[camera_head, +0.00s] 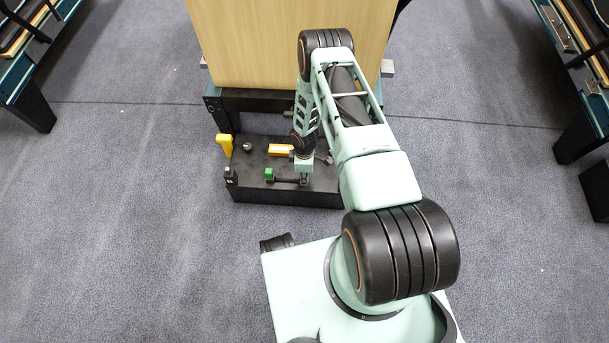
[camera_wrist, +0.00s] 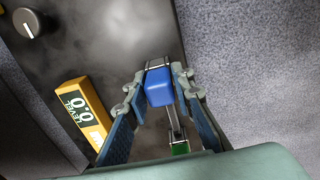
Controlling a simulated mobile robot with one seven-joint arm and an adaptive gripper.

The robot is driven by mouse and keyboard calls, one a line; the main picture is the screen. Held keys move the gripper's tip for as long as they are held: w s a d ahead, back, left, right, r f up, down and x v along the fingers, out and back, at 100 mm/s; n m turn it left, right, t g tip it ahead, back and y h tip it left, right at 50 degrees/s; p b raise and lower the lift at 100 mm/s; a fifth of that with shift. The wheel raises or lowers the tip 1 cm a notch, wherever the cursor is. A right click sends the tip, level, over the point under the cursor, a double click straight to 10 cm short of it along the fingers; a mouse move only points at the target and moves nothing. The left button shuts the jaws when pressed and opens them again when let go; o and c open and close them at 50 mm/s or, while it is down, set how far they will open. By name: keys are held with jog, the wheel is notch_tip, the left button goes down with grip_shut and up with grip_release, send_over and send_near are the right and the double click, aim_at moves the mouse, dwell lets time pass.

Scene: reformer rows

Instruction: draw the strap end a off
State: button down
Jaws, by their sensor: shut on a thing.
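My gripper (camera_wrist: 158,85) has its two fingers on either side of a blue block (camera_wrist: 160,92) and is shut on it. The blue block sits at the end of a metal bar (camera_wrist: 173,120) that runs toward a green block (camera_wrist: 180,148). No lettering shows on either block, so I cannot tell which is strap end a. In the head view my gripper (camera_head: 304,174) is low over the black platform (camera_head: 285,195), right of the green block (camera_head: 269,174); the blue block is hidden there.
An orange level display (camera_wrist: 84,110) lies left of my gripper, with a black knob (camera_wrist: 27,22) beyond it. A yellow piece (camera_head: 225,144) stands at the platform's left edge. A wooden panel (camera_head: 260,45) rises behind. Grey carpet (camera_head: 130,200) is clear at left.

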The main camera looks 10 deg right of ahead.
jog(key=shift+r+p, duration=1.75)
jog(key=shift+r, duration=1)
